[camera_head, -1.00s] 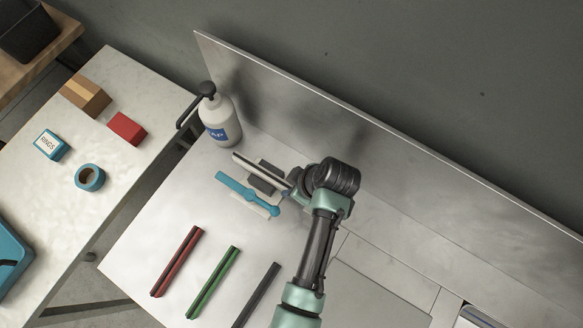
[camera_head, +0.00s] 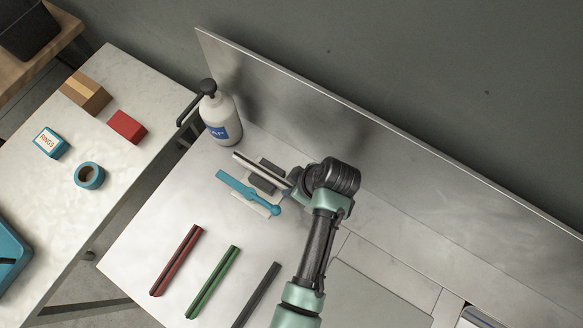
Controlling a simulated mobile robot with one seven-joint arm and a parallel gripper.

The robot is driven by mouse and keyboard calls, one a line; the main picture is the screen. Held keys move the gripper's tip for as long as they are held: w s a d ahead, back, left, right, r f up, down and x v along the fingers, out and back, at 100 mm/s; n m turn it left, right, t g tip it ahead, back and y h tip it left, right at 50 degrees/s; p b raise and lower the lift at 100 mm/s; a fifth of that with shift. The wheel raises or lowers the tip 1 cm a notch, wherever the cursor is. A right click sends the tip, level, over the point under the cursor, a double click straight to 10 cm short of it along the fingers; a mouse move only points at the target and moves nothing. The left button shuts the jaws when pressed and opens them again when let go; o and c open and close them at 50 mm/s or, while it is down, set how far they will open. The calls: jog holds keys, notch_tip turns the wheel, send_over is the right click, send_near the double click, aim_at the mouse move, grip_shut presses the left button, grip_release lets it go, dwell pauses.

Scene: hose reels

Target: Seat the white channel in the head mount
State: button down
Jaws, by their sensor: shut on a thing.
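The white channel (camera_head: 248,162) is a pale strip with a dark edge in the head view. It slants down to the right, and its right end runs to my gripper (camera_head: 288,187). My gripper is shut on it, but the fingers are mostly hidden by my wrist. The head mount shows dark grey blocks (camera_head: 263,184) on a pale base plate (camera_head: 243,202), with a teal lever (camera_head: 235,186) along its near side. The channel lies over or between the blocks; I cannot tell whether it touches the mount's floor.
A pump bottle (camera_head: 221,120) stands left of the mount, near the metal back panel (camera_head: 380,140). Red (camera_head: 177,260), green (camera_head: 213,282) and dark grey (camera_head: 257,295) channels lie nearer on the bench. A side table holds a red block (camera_head: 127,127) and a tape roll (camera_head: 89,175).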

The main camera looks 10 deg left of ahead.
jog(key=shift+s+d+f, duration=0.4)
jog(key=shift+s+f, duration=0.05)
jog(key=shift+f, duration=0.25)
dwell(0.3)
jog(key=shift+c, duration=0.6)
grip_release()
jog(key=shift+w+r+p, duration=0.25)
jog(key=shift+r+p, duration=0.55)
jog(key=shift+r, duration=0.15)
jog(key=shift+d+r+p, duration=0.1)
jog(key=shift+r+p, duration=1.05)
jog(key=shift+r, duration=0.3)
jog(key=shift+a+r+p, duration=0.2)
jog(key=shift+r+p, duration=1.55)
jog(key=shift+r, duration=0.15)
